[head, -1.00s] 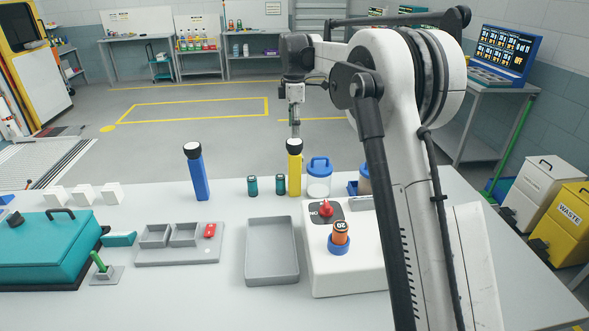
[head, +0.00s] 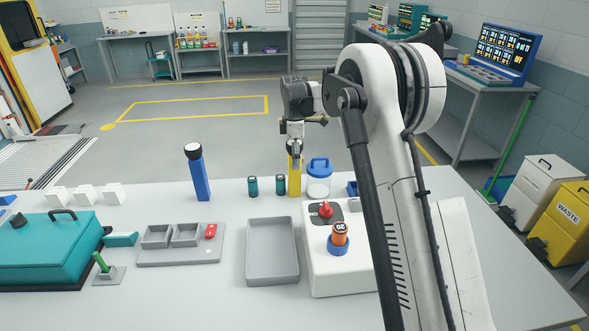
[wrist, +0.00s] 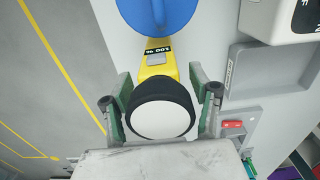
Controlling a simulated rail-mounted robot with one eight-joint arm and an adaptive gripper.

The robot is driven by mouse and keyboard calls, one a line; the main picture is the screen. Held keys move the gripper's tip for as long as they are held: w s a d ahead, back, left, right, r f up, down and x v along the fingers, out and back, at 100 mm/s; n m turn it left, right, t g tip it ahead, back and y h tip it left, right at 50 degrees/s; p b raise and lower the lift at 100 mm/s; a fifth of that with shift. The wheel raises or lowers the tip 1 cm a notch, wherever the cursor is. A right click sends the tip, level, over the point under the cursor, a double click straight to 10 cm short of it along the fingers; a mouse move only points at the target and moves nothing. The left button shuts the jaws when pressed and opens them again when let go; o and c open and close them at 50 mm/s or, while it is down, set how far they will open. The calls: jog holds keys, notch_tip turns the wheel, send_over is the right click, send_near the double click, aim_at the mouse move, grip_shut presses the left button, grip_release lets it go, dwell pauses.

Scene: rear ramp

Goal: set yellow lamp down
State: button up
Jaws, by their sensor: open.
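The yellow lamp (head: 295,180) stands upright on the table near its far edge, with its black head mostly hidden behind my gripper in the head view. My gripper (head: 295,150) is at the lamp's top, pointing down. In the wrist view the lamp's black head with a pale round face (wrist: 160,119) sits between the two fingers of my gripper (wrist: 160,105). The fingers are spread, with a visible gap on each side of the head. The lamp's base meets the table in the head view.
A blue-lidded jar (head: 319,178) stands close to the lamp's right. Two small green cylinders (head: 266,186) stand to its left, and a blue lamp (head: 197,173) farther left. A grey tray (head: 272,279) and a white box (head: 345,284) lie nearer. Table between blue lamp and cylinders is clear.

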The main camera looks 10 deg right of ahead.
grip_shut()
dwell(0.3)
jog(key=shift+r, duration=0.1)
